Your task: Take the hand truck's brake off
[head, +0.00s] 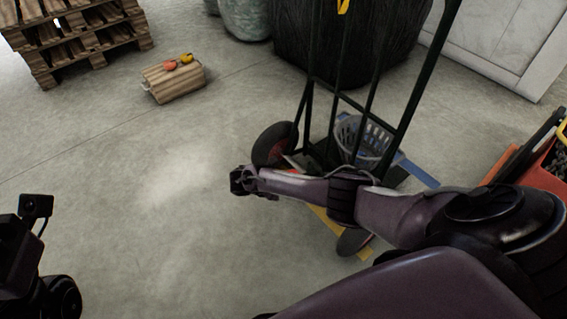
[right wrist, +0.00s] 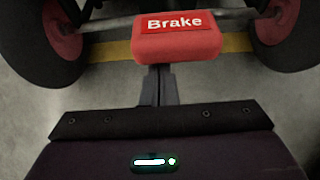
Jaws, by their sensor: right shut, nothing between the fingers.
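The hand truck (head: 414,92) stands upright right of centre in the head view, with a dark frame and black wheels with red hubs. Its red brake pedal (right wrist: 178,42), marked "Brake", shows in the right wrist view between the two wheels (right wrist: 38,40). My right gripper (right wrist: 159,75) is shut and empty, its fingertips at the pedal's near lower edge; I cannot tell whether they touch it.
A grey basket (head: 365,138) sits on the truck. A dark net heap (head: 345,45) stands behind it. An orange crate (head: 503,170) is at the right. A wooden box (head: 174,86) with floats and a pallet stack (head: 80,42) are at upper left. The left-centre floor is clear.

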